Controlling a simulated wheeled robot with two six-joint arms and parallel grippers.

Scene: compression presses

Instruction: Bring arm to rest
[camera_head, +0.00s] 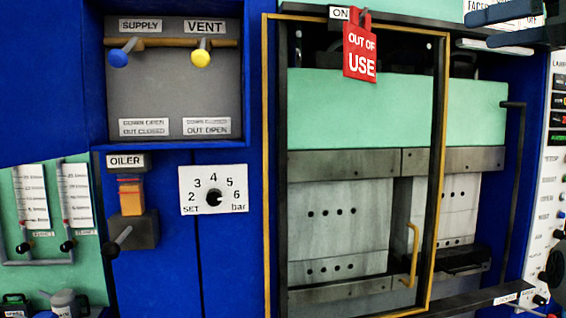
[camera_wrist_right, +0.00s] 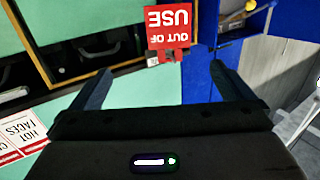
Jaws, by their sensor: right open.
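My right gripper (camera_head: 479,31) is at the top right of the head view, in front of the press's upper right part. Its two dark fingers point left, apart, with nothing between them. In the right wrist view the gripper (camera_wrist_right: 160,67) shows its fingers spread wide. The red OUT OF USE tag (camera_head: 360,53) hangs by the ON label (camera_head: 339,13) at the top of the press door, apart from the fingers and left of them. The tag (camera_wrist_right: 168,28) shows upside down beyond the fingertips in the wrist view. My left gripper is not in view.
The press door has a yellow frame (camera_head: 270,160) and a yellow handle (camera_head: 412,255). Left are the blue-handled SUPPLY valve (camera_head: 119,58), yellow VENT valve (camera_head: 201,59), pressure dial (camera_head: 214,198) and oiler (camera_head: 131,196). A white control panel (camera_head: 553,190) stands at the right edge, near my gripper.

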